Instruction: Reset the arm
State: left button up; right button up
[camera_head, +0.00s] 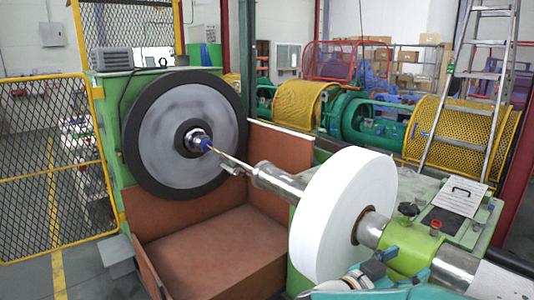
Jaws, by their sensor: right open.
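My right gripper (375,266) is a small dark shape low in the camera_head view, right of centre. It is open, but its fingers are small and hard to make out. It is beside a blue part (391,252) in front of the bright green housing (420,250); I cannot tell whether they touch. A steel shaft (280,183) runs from that housing through a large white spool (335,215). The shaft's thin end points at the blue-tipped hub (196,141) of a big grey disc (170,135) with a black rim. My left gripper does not show.
A brown trough (220,245) lies below the shaft. A yellow mesh fence (45,165) is at left. A ladder (470,90) and yellow-guarded machinery (300,105) stand behind.

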jog(key=d+f+n, duration=0.3)
jog(key=d+f, duration=0.4)
jog(key=f, duration=0.5)
jog(key=s+a+f+n+t+y, duration=0.1)
jog(key=a+f+n+y, duration=0.3)
jog(key=f, duration=0.6)
jog(key=s+d+f+n+t+y, duration=0.15)
jog(key=f+y, duration=0.35)
jog(key=f, duration=0.6)
jog(key=s+a+f+n+g+y, duration=0.2)
jog(key=s+a+f+g+y, duration=0.4)
jog(key=s+a+f, duration=0.5)
jog(key=s+a+g+y, duration=0.3)
jog(key=s+a+y, duration=0.2)
jog(key=s+a, duration=0.3)
jog(key=shift+s+a+f+g, duration=0.2)
jog(key=shift+s+f+g, duration=0.2)
jog(key=shift+s, duration=0.7)
jog(key=shift+n, duration=0.25)
